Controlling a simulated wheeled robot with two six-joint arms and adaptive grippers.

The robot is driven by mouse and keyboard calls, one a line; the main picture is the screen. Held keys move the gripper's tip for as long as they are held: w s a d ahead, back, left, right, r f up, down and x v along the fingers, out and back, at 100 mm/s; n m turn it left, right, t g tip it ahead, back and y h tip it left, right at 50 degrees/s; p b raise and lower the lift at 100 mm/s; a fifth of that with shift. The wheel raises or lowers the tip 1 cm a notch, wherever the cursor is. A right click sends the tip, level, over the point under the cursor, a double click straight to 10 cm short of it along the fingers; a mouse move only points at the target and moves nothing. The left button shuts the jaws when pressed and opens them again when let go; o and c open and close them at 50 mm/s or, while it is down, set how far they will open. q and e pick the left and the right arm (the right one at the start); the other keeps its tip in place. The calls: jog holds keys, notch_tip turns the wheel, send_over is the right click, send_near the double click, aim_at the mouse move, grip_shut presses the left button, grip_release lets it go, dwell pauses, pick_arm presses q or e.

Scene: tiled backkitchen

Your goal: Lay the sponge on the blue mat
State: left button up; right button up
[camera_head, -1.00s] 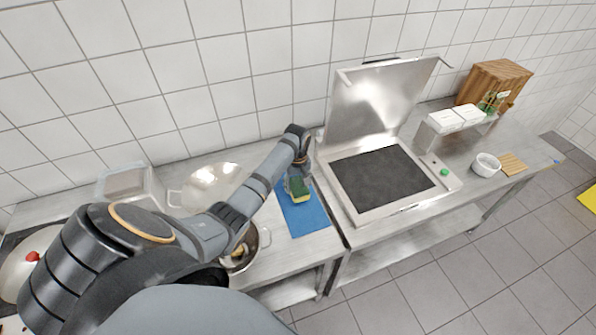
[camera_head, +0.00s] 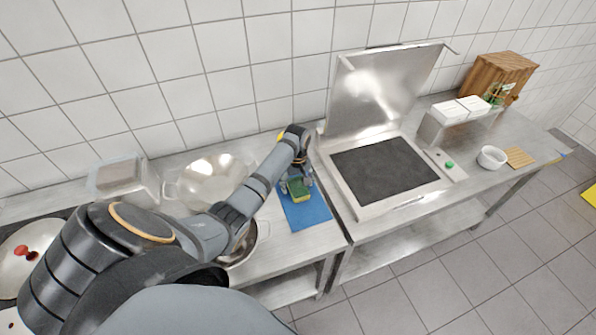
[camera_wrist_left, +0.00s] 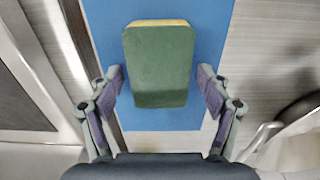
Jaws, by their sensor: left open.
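The sponge (camera_head: 299,188), green on one face with a yellow layer, is over the blue mat (camera_head: 308,213) on the steel counter. In the left wrist view the sponge (camera_wrist_left: 159,64) lies within the outline of the blue mat (camera_wrist_left: 158,118) and appears to rest on it. My left gripper (camera_head: 297,184) is just above the mat, around the sponge. In the left wrist view its fingers (camera_wrist_left: 160,90) are spread, with a clear gap on both sides of the sponge. My right gripper is not in view.
Right of the mat stands an open steel grill (camera_head: 385,168) with its lid raised. Left are a large steel pan (camera_head: 212,180) and a pot (camera_head: 243,247) partly behind my arm. A white bowl (camera_head: 491,157) and wooden board (camera_head: 518,157) sit far right.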

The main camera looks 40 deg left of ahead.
aim_at(297, 185)
pick_arm(q)
notch_tip(297, 185, up, 12)
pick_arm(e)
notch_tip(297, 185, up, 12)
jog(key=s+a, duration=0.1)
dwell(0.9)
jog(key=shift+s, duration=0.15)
